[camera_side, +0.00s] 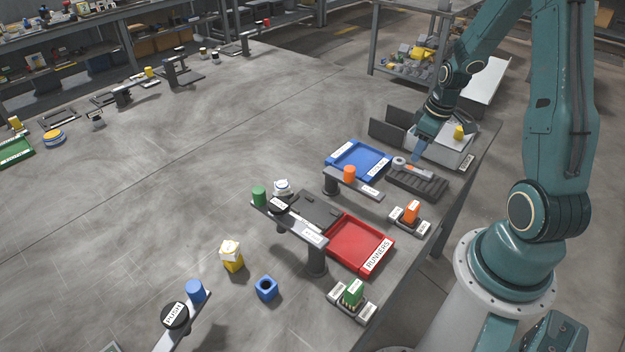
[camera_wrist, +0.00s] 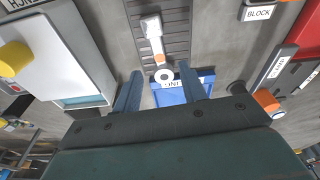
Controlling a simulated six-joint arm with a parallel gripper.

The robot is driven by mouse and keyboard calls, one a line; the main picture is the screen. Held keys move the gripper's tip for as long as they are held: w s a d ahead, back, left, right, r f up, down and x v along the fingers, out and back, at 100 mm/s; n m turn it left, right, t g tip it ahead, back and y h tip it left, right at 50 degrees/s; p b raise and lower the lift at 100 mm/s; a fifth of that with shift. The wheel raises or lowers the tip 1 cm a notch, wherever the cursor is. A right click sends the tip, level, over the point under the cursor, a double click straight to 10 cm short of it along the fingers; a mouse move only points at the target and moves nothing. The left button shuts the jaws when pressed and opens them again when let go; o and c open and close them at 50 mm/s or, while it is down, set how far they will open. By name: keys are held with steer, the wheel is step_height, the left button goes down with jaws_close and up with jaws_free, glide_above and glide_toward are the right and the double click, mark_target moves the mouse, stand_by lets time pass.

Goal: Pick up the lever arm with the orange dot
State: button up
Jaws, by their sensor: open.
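The lever arm (camera_side: 414,168) is a pale part with a ring at one end and an orange mark on it. It lies across a dark slotted rack (camera_side: 420,186). In the wrist view the lever arm (camera_wrist: 155,40) runs up the picture along the rack (camera_wrist: 176,28), its ring end nearest to me. I cannot tell the height gap exactly.
A blue tray (camera_side: 340,170) lies beside the rack, and a white machine box (camera_side: 440,152) with a yellow knob stands behind it. A raised bar with an orange cylinder (camera_side: 349,173) is to the left.

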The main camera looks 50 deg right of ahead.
mark_target(412, 168)
steer(key=shift+f, duration=0.3)
steer(key=shift+w+f, duration=0.2)
steer(key=shift+f, duration=1.05)
steer(key=shift+w+f, duration=0.15)
steer(key=shift+f, duration=1.1)
jaws_close()
